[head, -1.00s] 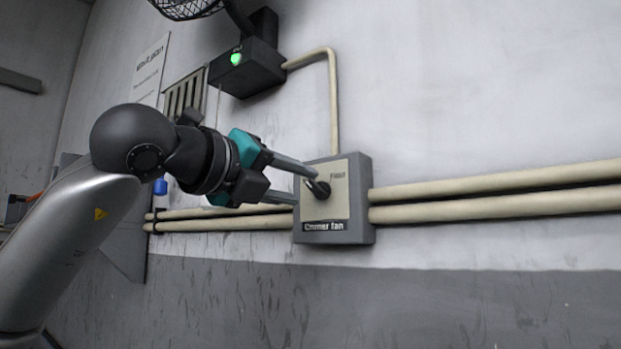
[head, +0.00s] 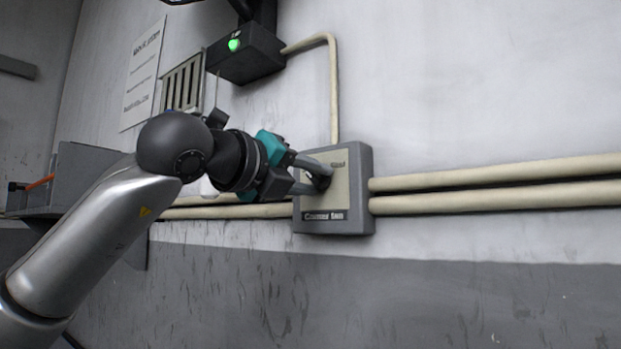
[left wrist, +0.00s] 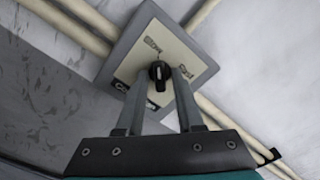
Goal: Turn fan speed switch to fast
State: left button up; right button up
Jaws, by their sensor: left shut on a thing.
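The fan speed switch is a black knob (left wrist: 159,73) on the beige face of a grey wall box (head: 366,190) labelled "Corner fan". The box also shows tilted in the left wrist view (left wrist: 131,40), with "Slow" and "Fast" printed above the knob. My left gripper (head: 321,180) reaches the box from the left. Its two fingers (left wrist: 160,72) stand on either side of the knob and are shut on it. In the head view the fingers partly hide the knob. The knob's exact pointing direction is hard to tell. My right gripper is not in view.
Two beige pipes (head: 480,193) run along the wall on both sides of the box. Another pipe (head: 333,90) rises from it to a black box (head: 250,58) with a lit green lamp (head: 234,45). A vent and a paper sign are behind my arm.

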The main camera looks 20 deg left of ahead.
pick_arm(q)
grip_shut()
jog(key=shift+f+m, duration=0.1)
jog(key=shift+m, duration=0.3)
jog(key=shift+m+b, duration=0.45)
jog(key=shift+m, duration=0.15)
jog(key=shift+m+b, duration=0.4)
jog(key=shift+m, duration=0.8)
jog(key=m, duration=0.5)
jog(key=shift+a+m, duration=0.1)
jog(key=shift+m, duration=0.2)
jog(key=m, duration=0.4)
jog(key=shift+m, duration=2.1)
